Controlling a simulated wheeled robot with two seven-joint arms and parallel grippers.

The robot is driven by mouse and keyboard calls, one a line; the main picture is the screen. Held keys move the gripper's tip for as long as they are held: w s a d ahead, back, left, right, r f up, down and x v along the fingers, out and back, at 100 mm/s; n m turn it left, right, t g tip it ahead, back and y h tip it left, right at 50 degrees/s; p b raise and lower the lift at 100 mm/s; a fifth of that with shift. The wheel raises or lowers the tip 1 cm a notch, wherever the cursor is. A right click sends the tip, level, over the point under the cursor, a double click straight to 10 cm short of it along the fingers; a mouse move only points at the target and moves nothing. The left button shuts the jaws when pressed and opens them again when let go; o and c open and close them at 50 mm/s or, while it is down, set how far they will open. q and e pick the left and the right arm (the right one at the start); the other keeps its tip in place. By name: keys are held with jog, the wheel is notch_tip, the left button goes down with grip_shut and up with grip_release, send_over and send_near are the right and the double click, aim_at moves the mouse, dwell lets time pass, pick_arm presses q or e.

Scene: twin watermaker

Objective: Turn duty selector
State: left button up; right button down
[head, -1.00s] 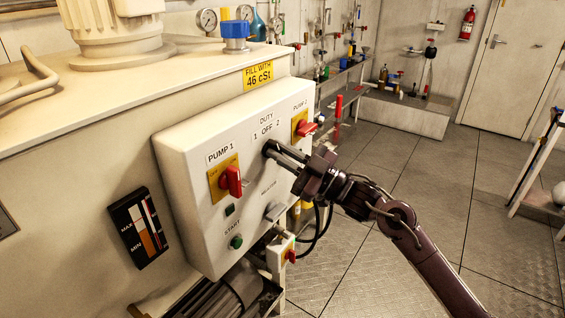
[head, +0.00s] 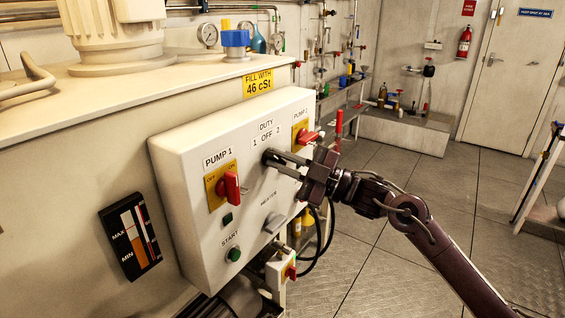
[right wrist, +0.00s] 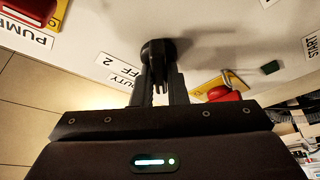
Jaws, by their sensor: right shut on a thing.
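The duty selector is a black knob below the "DUTY 1 OFF 2" label on the white control box (head: 190,165). In the head view my right gripper (head: 270,157) reaches it from the right and its fingertips cover most of the knob. In the right wrist view the black knob (right wrist: 158,48) shows between the two fingers of the right gripper (right wrist: 158,72), which are shut on it. The knob's exact pointer direction is hard to tell. My left gripper is not in view.
A red pump 1 switch (head: 229,186) sits left of the selector and a red pump 2 switch (head: 308,137) sits to its right. The green start button (head: 234,255) and heater switch (head: 275,223) are below. Open floor lies to the right.

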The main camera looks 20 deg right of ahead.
jog(key=c, duration=1.4)
grip_release()
jog(key=shift+c, duration=0.2)
jog(key=b+v, duration=0.2)
jog(key=v, duration=0.5)
jog(key=shift+s+d, duration=0.25)
jog(key=shift+d, duration=0.05)
jog(key=shift+f, duration=0.2)
